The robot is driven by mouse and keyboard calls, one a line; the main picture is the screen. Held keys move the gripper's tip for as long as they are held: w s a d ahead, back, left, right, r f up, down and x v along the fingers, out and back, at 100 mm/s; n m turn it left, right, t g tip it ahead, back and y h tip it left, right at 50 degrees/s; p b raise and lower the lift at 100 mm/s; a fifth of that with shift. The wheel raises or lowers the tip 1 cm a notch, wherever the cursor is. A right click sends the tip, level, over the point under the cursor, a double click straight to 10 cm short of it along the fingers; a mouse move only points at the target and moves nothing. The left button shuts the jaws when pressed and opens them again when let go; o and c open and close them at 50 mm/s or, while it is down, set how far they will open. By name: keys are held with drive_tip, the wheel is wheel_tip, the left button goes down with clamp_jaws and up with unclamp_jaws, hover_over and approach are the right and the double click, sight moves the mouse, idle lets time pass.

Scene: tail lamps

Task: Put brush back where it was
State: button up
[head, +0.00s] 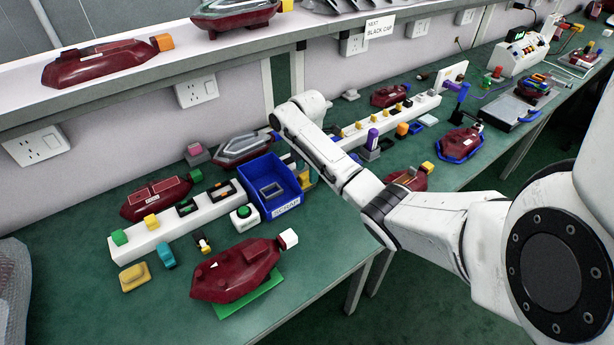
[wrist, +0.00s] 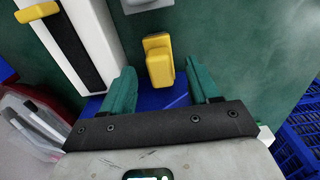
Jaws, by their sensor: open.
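My gripper (wrist: 160,72) is open in the wrist view, its two green fingers spread apart. A yellow piece (wrist: 160,60) stands between the fingertips, with clear gaps on both sides. A blue surface (wrist: 150,98) shows below it. I cannot pick out the brush for certain. A blue upright piece (head: 462,94) on the far bench may be it, but it is too small to tell.
A white strip (wrist: 72,45) with a black slot lies left of my fingers, a dark red lamp (wrist: 30,122) beyond it. Blue mesh crates (wrist: 300,135) are at right. In the head view a blue bin (head: 262,172) and a lamp (head: 235,270) stand on the near bench.

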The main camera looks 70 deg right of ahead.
sight(307, 174)
wheel_tip(307, 174, up, 8)
drive_tip(key=shift+r, duration=0.25)
idle(0.5)
